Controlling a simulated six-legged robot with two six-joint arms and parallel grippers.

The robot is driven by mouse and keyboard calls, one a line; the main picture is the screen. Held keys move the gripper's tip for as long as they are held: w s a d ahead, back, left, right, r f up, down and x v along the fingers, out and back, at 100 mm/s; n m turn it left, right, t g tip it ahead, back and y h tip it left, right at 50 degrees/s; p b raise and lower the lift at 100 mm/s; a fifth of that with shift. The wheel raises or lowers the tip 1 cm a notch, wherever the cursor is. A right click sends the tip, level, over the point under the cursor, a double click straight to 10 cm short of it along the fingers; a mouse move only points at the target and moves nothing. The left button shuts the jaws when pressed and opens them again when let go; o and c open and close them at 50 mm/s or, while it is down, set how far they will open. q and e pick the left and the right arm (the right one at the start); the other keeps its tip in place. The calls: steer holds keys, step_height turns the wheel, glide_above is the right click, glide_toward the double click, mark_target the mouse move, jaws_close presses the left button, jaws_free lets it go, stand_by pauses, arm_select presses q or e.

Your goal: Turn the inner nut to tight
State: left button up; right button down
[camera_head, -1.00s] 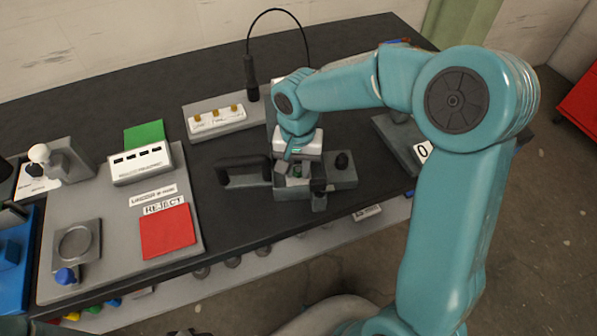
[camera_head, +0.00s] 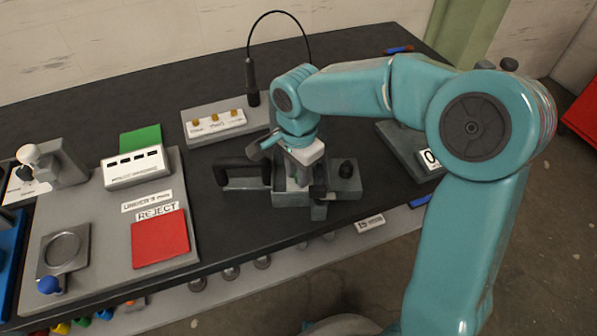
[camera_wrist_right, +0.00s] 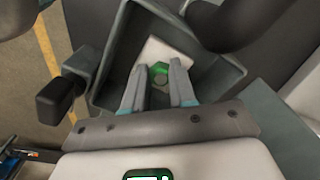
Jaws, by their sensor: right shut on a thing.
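The green inner nut (camera_wrist_right: 159,70) sits in an open grey box-shaped fixture (camera_wrist_right: 113,60) in the right wrist view, with a pale block beside it. My right gripper (camera_wrist_right: 158,82) is shut on the nut, one finger on each side. In the head view the right gripper (camera_head: 301,180) points down into the fixture (camera_head: 344,184) near the table's front edge, and its hand hides the nut. How tight the nut is cannot be told. My left gripper is not in view.
A grey block with brass knobs (camera_head: 222,122) is behind. The inspection board with a red reject square (camera_head: 160,238) lies to the left. Black table is clear between.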

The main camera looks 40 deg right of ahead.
steer(key=shift+r, duration=0.1)
stand_by(0.5)
steer(key=c, duration=0.9)
jaws_free()
step_height(320, 180, up, 16)
steer(key=shift+r+p, duration=0.15)
steer(key=shift+p, duration=1)
